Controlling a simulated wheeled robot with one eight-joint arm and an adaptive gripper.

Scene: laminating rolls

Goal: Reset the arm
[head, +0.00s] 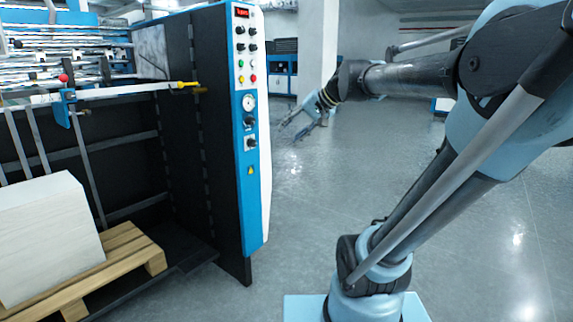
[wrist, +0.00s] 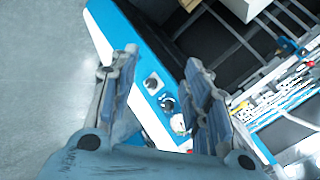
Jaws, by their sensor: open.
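My gripper (head: 303,124) is in the middle of the head view, at the end of my blue and grey arm, which reaches in from the right. It is just right of the machine's control panel (head: 248,130) and hangs above open floor. In the wrist view my gripper (wrist: 157,85) has its two fingers spread apart with nothing between them. Behind the fingers, the panel's knobs (wrist: 167,103) and blue-white edge show, apart from the fingertips as far as I can tell.
The laminating machine (head: 180,140) fills the left side. A white stack (head: 48,230) sits on a wooden pallet (head: 125,255) at the lower left. A yellow-tipped bar (head: 140,90) crosses the machine's opening. A pale column (head: 316,55) stands behind. Grey floor (head: 460,235) is clear around my arm.

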